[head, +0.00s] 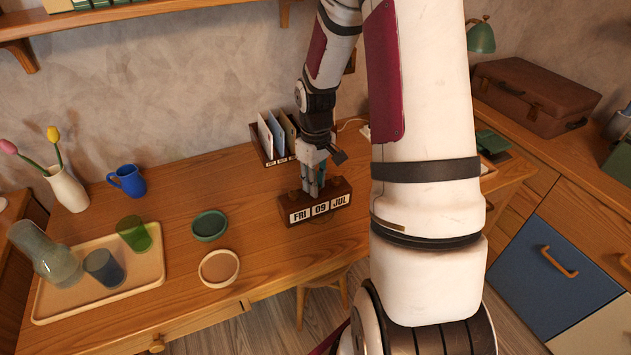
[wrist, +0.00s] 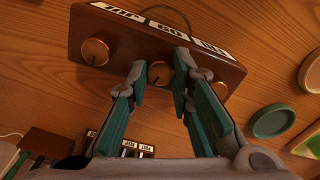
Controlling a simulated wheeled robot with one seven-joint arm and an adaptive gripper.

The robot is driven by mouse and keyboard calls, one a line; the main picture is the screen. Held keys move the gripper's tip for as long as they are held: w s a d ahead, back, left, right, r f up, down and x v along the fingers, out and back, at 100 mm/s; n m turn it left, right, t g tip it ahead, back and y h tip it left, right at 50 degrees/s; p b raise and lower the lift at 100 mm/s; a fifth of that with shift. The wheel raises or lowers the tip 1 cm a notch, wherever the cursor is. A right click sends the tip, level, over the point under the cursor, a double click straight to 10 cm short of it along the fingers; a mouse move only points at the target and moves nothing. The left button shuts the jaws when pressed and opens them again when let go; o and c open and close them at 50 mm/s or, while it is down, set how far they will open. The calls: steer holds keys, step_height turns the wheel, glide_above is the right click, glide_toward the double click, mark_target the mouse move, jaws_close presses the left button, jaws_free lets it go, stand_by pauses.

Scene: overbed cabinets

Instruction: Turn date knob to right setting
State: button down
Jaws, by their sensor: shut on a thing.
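A brown wooden desk calendar (head: 285,221) stands on the desk and reads FRI 09 JUL in the head view. The middle brass knob, the date knob (wrist: 160,73), lies between the fingertips of my gripper (wrist: 160,66). My gripper is shut on it, one finger on each side. The month knob (wrist: 95,51) is free to the left, and the weekday knob (wrist: 219,90) is partly seen to the right. In the head view my gripper (head: 314,191) reaches down behind the calendar.
A file rack (head: 268,145) stands close behind my gripper. A green dish (head: 209,225) and a round tan-and-white dish (head: 219,268) lie left of the calendar. A tray (head: 100,300) with a carafe and cups is further left, near a blue mug (head: 128,181).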

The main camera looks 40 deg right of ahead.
steer(key=m, duration=0.4)
steer(key=shift+m, duration=0.3)
steer(key=c, duration=1.4)
jaws_free()
steer(key=shift+r, duration=6.05)
